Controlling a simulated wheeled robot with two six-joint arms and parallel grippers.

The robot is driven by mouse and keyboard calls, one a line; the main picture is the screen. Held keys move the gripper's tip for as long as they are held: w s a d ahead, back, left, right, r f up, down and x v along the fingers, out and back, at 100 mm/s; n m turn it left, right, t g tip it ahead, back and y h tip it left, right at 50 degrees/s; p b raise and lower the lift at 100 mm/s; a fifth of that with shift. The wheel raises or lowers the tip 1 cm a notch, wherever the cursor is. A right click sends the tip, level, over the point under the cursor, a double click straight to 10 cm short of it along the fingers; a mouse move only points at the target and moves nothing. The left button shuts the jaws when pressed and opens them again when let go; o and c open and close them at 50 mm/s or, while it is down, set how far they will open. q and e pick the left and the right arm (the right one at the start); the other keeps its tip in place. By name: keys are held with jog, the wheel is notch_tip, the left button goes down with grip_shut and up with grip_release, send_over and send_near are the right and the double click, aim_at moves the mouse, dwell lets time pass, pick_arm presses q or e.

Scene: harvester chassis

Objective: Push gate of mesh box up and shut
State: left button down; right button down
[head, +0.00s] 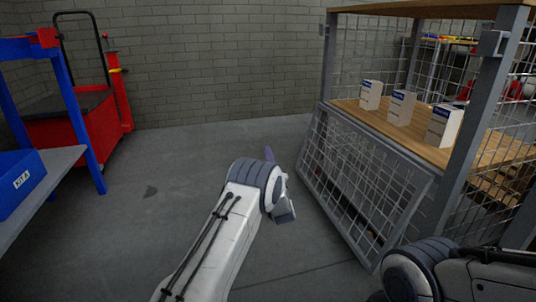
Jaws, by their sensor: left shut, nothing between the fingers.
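The mesh box (450,160) stands at the right, a grey metal frame with wire mesh sides and a wooden shelf. Its gate (362,182), a grey-framed mesh panel, hangs down and slants outward below the front edge of the shelf, so the front opening is open. My left gripper (269,154) is shut and empty, just left of the gate with a gap visible between them in the picture. My wrist hides most of it; only a fingertip shows. My right arm shows at the bottom right in front of the box, but its gripper is out of view.
Several white boxes (403,108) stand on the wooden shelf (433,150). A red cart (75,135) and a blue rack (65,90) with a blue bin (20,182) stand at the left. The grey floor between is clear up to the brick wall.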

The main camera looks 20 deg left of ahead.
dwell(0.9)
pick_arm(q)
jog(key=c, duration=0.9)
grip_release()
jog(key=shift+p+v, duration=2.8)
jog(key=shift+v, duration=2.5)
